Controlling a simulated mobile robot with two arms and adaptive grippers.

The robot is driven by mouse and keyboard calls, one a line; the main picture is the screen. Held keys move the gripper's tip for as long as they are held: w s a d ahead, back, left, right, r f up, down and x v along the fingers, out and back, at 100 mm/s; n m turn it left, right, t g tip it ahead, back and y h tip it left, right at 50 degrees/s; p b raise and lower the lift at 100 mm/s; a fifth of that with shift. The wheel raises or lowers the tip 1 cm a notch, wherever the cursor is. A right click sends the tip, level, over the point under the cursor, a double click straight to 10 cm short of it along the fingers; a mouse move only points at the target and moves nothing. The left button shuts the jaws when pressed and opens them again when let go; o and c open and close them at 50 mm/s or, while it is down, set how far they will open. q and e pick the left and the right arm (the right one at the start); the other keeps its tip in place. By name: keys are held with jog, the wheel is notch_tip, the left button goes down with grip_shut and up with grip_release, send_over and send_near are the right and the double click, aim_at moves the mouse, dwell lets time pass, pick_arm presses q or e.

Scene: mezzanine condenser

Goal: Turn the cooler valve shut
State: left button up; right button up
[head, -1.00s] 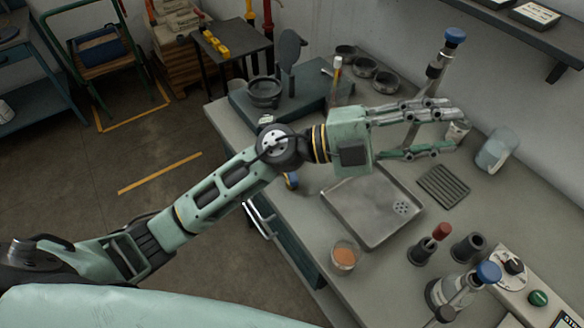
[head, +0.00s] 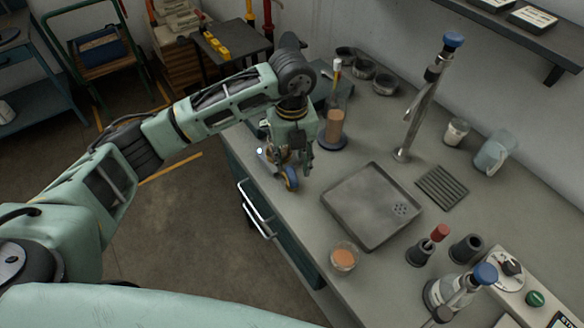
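A tall steel tap column (head: 415,115) with a blue knob (head: 454,39) on top stands at the back of the bench, right of centre. A shorter clear and metal vessel (head: 445,290) with a blue knob (head: 486,273) stands at the lower right. I cannot tell which one is the cooler valve. My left gripper (head: 291,170) points down at the bench's left edge, well away from both blue knobs. Its fingers look apart, beside or over a small blue and orange item (head: 291,180) they partly hide. My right gripper is not in view.
A shallow metal tray (head: 350,205), a ribbed mat (head: 442,187) and a cup of orange stuff (head: 344,256) lie on the bench. A red-topped fitting (head: 428,245) and a control box (head: 530,290) are at the right. A shelf (head: 520,30) overhangs the back.

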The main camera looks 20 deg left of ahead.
aim_at(292, 174)
pick_arm(q)
jog(key=shift+f+p, duration=0.55)
jog(key=shift+f, duration=1.75)
jog(key=shift+c, duration=0.2)
grip_shut()
